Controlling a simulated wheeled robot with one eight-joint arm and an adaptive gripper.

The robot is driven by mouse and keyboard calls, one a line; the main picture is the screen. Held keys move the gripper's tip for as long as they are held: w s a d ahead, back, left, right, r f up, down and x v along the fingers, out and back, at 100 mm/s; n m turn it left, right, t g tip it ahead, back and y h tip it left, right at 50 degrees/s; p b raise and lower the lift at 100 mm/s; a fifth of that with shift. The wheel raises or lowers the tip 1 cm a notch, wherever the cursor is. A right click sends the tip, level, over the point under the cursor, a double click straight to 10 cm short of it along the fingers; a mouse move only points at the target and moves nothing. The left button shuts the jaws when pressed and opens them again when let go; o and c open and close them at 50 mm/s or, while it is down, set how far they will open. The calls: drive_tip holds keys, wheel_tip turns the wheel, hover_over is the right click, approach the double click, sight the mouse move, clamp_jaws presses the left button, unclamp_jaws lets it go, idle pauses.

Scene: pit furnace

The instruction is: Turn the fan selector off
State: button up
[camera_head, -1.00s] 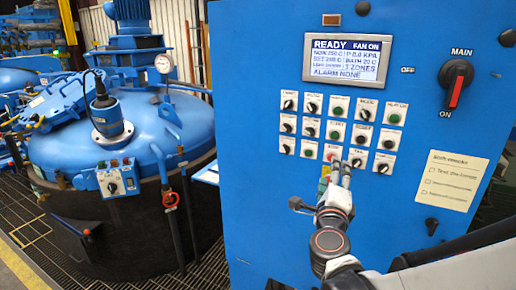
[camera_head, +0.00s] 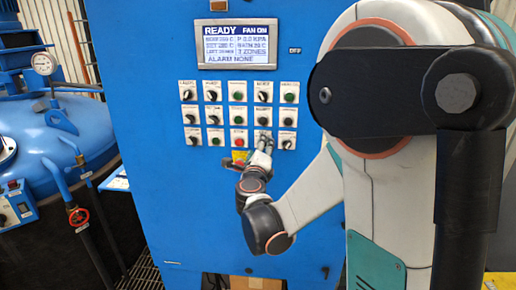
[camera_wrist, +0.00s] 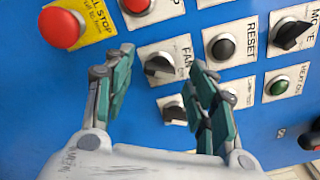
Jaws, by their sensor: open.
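The fan selector (camera_wrist: 158,66) is a black knob on a white plate labelled FAN in the wrist view. In the head view it is in the bottom row of the blue panel, mostly hidden behind my fingers. My gripper (camera_wrist: 162,58) is open and empty, its two green-padded fingers spread to either side of the knob in the picture. I cannot tell whether they touch it. In the head view, my gripper (camera_head: 263,143) is at the panel's bottom control row. The display (camera_head: 238,44) reads READY and FAN ON.
A red stop button (camera_wrist: 60,27) on a yellow plate is left of my fingers. A black RESET button (camera_wrist: 223,46) is close to the right finger. Another black knob (camera_wrist: 174,114) shows between the fingers. A blue furnace vessel (camera_head: 60,130) stands left.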

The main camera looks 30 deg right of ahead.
drive_tip(key=shift+x, duration=1.1)
drive_tip(key=c, duration=1.1)
drive_tip(key=shift+n, duration=0.3)
drive_tip(key=n+b, duration=0.1)
drive_tip(key=n, duration=0.2)
drive_tip(key=n+b, duration=0.1)
drive_tip(key=n, duration=0.7)
drive_tip(key=shift+f+b, duration=0.25)
drive_tip(key=shift+b, duration=0.15)
drive_tip(key=shift+o, duration=0.3)
drive_tip(key=shift+n, duration=0.3)
drive_tip(key=shift+c, duration=0.2)
